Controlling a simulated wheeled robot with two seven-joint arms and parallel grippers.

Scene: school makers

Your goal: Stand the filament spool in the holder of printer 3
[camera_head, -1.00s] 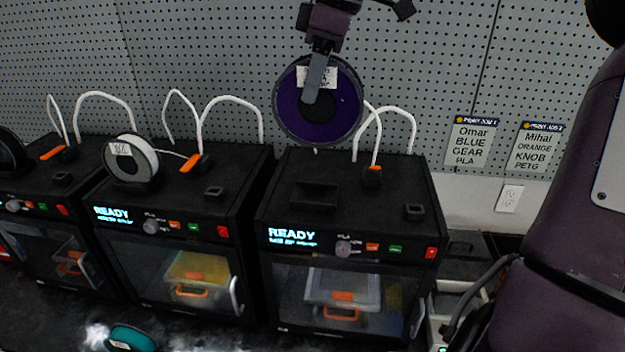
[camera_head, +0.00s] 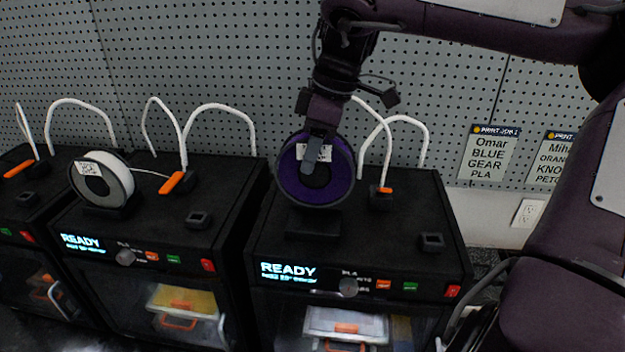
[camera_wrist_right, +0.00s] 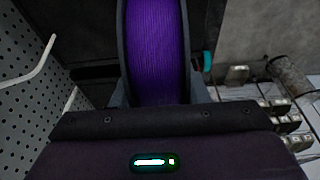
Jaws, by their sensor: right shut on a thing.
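The filament spool (camera_head: 338,182) is black-rimmed with purple filament and a white label. It is upright over the holder (camera_head: 313,222) on top of the right-hand printer (camera_head: 365,232), whose display reads READY. Its lower rim meets the holder in the picture; I cannot tell if it rests there. My right gripper (camera_head: 318,158) is shut on the spool near its hub, coming from above. In the right wrist view the purple windings (camera_wrist_right: 157,50) fill the space in front of the gripper. My left gripper is not in view.
The middle printer (camera_head: 150,225) carries a white spool (camera_head: 103,178) in its holder. White filament tubes (camera_head: 405,120) arch behind the printer tops. A grey pegboard wall (camera_head: 230,60) stands close behind. Job cards (camera_head: 489,152) hang at the right.

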